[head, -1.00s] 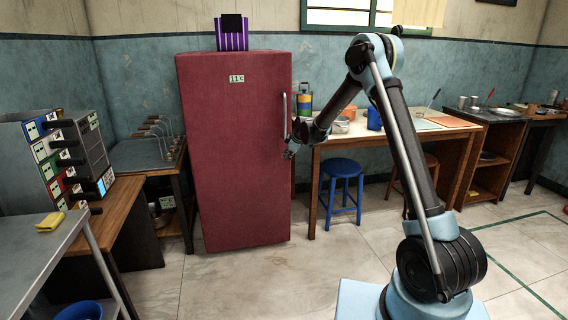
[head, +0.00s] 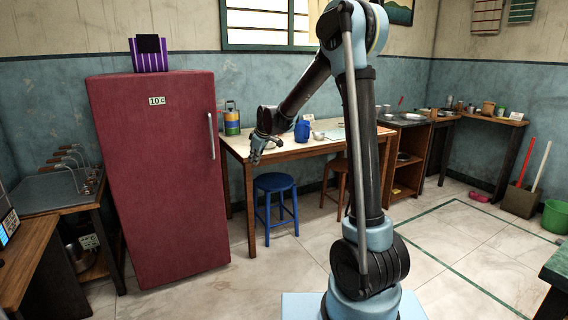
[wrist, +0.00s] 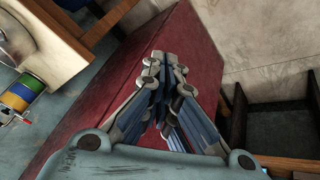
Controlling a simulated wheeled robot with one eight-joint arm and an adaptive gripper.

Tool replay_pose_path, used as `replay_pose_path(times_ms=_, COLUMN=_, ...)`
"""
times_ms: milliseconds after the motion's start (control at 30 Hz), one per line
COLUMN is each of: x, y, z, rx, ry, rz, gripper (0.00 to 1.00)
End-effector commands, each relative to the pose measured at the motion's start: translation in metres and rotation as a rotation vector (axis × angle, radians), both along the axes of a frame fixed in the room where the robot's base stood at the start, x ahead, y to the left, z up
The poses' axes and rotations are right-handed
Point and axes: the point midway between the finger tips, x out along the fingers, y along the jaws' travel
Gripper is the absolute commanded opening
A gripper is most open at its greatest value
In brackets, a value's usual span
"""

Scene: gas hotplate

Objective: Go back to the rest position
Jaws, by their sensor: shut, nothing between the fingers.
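My gripper (head: 257,156) hangs in front of the near left end of the wooden table in the head view, to the right of the red fridge. It is shut and empty. In the wrist view my gripper (wrist: 168,60) has its fingertips together, and the red fridge (wrist: 120,85) lies beyond them. The red fridge (head: 155,180) stands upright with its door closed and its silver handle (head: 211,136) bare. My gripper is apart from the handle.
The wooden table (head: 236,146) holds a blue jug (head: 302,131) and a striped canister (head: 232,118). A blue stool (head: 276,186) stands before it. A green bucket (head: 556,216) stands far right. The tiled floor (head: 450,235) in the middle is open.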

Motion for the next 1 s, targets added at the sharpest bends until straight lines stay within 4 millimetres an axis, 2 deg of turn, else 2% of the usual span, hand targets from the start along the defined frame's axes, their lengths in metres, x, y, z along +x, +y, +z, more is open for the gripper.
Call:
replay_pose_path(times_ms=33, x=-0.011, y=-0.017, z=0.007, rx=0.001, ry=0.013, rz=-0.031, gripper=0.0)
replay_pose_path(times_ms=100, x=-0.025, y=-0.036, z=0.014, rx=0.004, ry=0.029, rz=-0.071, gripper=0.0)
replay_pose_path(times_ms=500, x=-0.117, y=-0.137, z=0.041, rx=0.02, ry=0.125, rz=-0.308, gripper=0.0)
replay_pose_path(times_ms=733, x=-0.177, y=-0.188, z=0.043, rx=0.028, ry=0.178, rz=-0.449, gripper=0.0)
replay_pose_path(times_ms=1000, x=-0.249, y=-0.237, z=0.033, rx=0.042, ry=0.235, rz=-0.616, gripper=0.0)
